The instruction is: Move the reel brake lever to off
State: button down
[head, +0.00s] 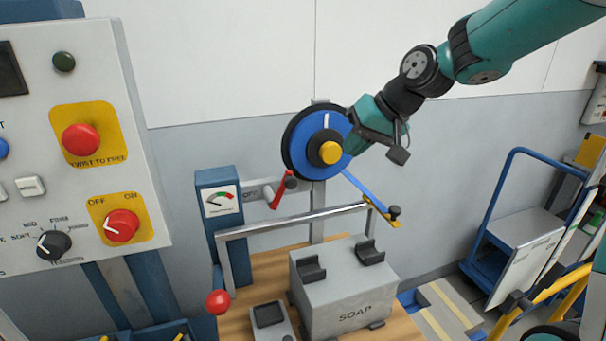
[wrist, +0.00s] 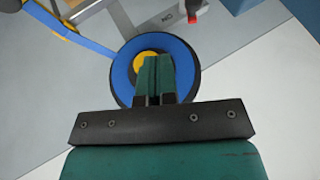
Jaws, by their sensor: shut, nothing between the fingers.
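The reel (head: 302,142) is a blue disc with a black rim and a yellow hub, mounted upright on a grey post. It also shows in the wrist view (wrist: 122,75), behind my fingers. Below it, a red lever (head: 281,192) slants down and left from a dark pivot. A grey plate (head: 250,194) with faint lettering, seemingly OFF, sits left of the lever. In the wrist view a label plate (wrist: 167,17) reads ON upside down. My gripper (head: 354,146) is shut and empty at the reel's right side, above and right of the lever. Contact with the reel cannot be told.
A blue strip runs from the reel to a yellow end piece (head: 390,221). A metal bar (head: 290,222) crosses below the lever. A grey SOAP box (head: 345,295) sits on the bench. A blue cart stands right.

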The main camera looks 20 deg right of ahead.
jog(key=shift+d+f, duration=0.1)
jog(key=shift+d, duration=0.1)
jog(key=w+a+f+p, duration=0.5)
jog(key=a+f, duration=0.3)
dwell(0.3)
